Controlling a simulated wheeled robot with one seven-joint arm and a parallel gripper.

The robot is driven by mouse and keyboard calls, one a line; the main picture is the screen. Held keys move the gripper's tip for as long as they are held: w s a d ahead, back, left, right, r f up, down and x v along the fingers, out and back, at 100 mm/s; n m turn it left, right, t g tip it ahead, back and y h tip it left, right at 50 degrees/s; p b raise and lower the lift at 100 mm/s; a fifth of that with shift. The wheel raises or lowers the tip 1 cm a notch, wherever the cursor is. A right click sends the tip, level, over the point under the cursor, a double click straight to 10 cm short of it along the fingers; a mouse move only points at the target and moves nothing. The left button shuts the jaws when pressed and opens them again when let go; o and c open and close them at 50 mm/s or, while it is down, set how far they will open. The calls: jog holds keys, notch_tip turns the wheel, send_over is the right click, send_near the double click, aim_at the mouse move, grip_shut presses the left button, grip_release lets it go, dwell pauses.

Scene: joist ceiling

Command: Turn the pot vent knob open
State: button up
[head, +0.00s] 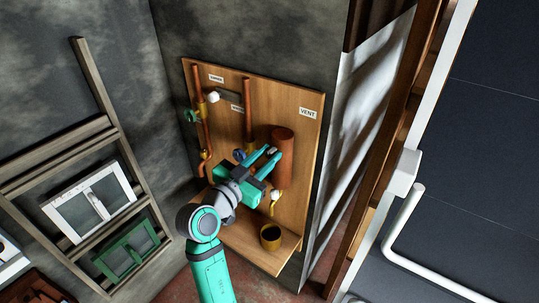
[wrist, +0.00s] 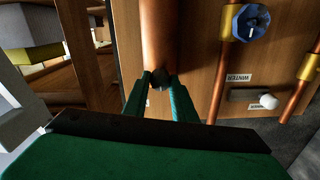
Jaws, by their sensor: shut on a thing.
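The pot is a brown-orange upright cylinder (head: 284,158) mounted on a wooden panel (head: 262,95). In the wrist view its body (wrist: 160,35) runs down from the top edge of the picture. The dark vent knob (wrist: 157,80) shows at the pot's end in the wrist view, between the fingertips. My gripper (head: 268,152) reaches the pot from its left side in the head view, its teal fingers shut on the knob. In the wrist view the fingers (wrist: 160,88) stand on both sides of it. The knob cannot be made out in the head view, and its turn angle is unclear.
A VENT label (head: 307,113) is on the panel. A blue handwheel (wrist: 250,22) and copper pipes (wrist: 300,75) are close beside the pot. A lever with a white ball (wrist: 268,101) also sticks out. A small bucket (head: 271,237) stands on the ledge below.

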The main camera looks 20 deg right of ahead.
jog(key=n, duration=0.3)
jog(key=shift+n, duration=0.4)
jog(key=n, duration=0.3)
jog(key=shift+n, duration=0.4)
jog(key=n, duration=0.6)
jog(key=shift+w+a+f+n, duration=0.1)
jog(key=shift+f+n, duration=0.05)
jog(key=shift+n, duration=0.25)
jog(key=o, duration=1)
jog(key=shift+o, duration=0.2)
